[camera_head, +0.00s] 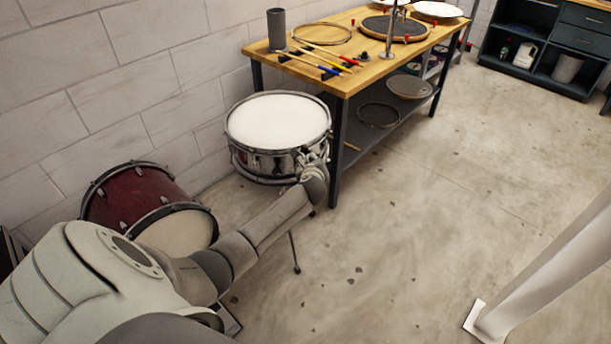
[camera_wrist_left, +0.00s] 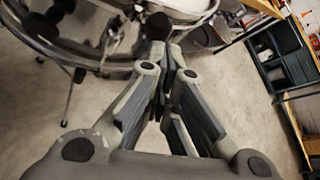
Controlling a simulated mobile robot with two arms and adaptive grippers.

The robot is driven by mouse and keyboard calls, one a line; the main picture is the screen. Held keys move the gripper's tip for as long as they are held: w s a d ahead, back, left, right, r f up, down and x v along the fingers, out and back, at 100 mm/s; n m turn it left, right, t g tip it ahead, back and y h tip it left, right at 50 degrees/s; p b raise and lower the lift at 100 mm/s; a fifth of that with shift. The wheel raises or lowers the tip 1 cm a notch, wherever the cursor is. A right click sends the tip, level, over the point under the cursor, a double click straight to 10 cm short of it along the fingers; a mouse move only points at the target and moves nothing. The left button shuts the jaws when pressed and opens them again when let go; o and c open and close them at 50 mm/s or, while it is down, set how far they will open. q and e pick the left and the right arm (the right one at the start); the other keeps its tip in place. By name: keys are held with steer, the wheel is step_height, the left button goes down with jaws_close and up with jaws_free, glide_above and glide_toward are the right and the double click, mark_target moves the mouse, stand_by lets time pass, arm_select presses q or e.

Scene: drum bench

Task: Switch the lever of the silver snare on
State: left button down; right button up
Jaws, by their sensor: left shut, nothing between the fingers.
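The silver snare (camera_head: 278,122) stands on a stand beside the workbench, with a white head and a chrome shell. My left arm reaches out to its front right side. My left gripper (camera_head: 318,160) is at the shell there, shut and empty. In the left wrist view the closed fingertips of my left gripper (camera_wrist_left: 160,40) are close to the snare's chrome rim and shell (camera_wrist_left: 95,50). I cannot tell whether they touch it. The lever cannot be made out; the gripper and arm cover that side of the shell. My right gripper is not in view.
A dark red drum (camera_head: 135,192) lies by the wall at the left, partly behind my arm. The wooden workbench (camera_head: 350,75) with drumsticks and a dark cylinder (camera_head: 277,30) stands right behind the snare; its front leg (camera_head: 337,150) is close to my gripper.

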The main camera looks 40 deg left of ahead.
arm_select(q)
steer(key=p, duration=0.2)
steer(key=w+r+g+p, duration=0.1)
steer(key=p, duration=0.1)
steer(key=shift+w+r+m, duration=0.1)
steer(key=shift+w+m, duration=0.2)
steer(key=shift+m, duration=0.1)
steer(key=shift+r, duration=0.1)
steer(key=shift+r+p, duration=0.7)
steer(key=shift+p, duration=0.35)
